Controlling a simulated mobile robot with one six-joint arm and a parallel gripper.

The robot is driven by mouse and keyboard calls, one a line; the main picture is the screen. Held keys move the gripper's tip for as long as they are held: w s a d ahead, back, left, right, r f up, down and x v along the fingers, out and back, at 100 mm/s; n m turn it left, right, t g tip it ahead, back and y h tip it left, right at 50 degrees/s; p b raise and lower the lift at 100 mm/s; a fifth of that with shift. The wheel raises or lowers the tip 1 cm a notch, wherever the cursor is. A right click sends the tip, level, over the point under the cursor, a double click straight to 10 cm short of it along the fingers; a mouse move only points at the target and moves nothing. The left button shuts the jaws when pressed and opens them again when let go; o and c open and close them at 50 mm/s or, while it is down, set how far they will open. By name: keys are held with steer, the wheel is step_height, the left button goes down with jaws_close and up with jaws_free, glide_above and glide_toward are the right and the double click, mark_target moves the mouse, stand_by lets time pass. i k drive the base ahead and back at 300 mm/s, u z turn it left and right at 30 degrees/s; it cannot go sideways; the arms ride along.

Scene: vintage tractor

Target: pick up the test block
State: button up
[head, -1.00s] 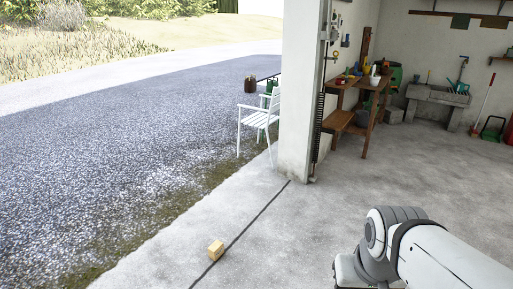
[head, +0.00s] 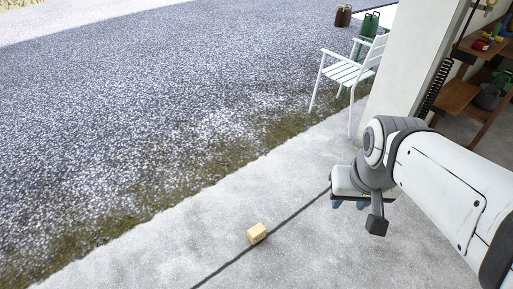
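The test block (head: 257,233) is a small tan, wood-coloured cube. It sits on the concrete floor beside a dark seam line, low in the middle of the head view. My arm reaches in from the right. My gripper (head: 350,204) is up and to the right of the block and clearly apart from it.
A white garden chair (head: 352,70) stands at the concrete edge by a pale pillar (head: 415,60). A wooden workbench (head: 465,95) is at the far right. Gravel (head: 150,110) lies to the left. The concrete around the block is clear.

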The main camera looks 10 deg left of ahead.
mark_target(258, 232)
steer(key=u, duration=0.15)
steer(key=i, duration=1.1)
steer(key=u, duration=0.2)
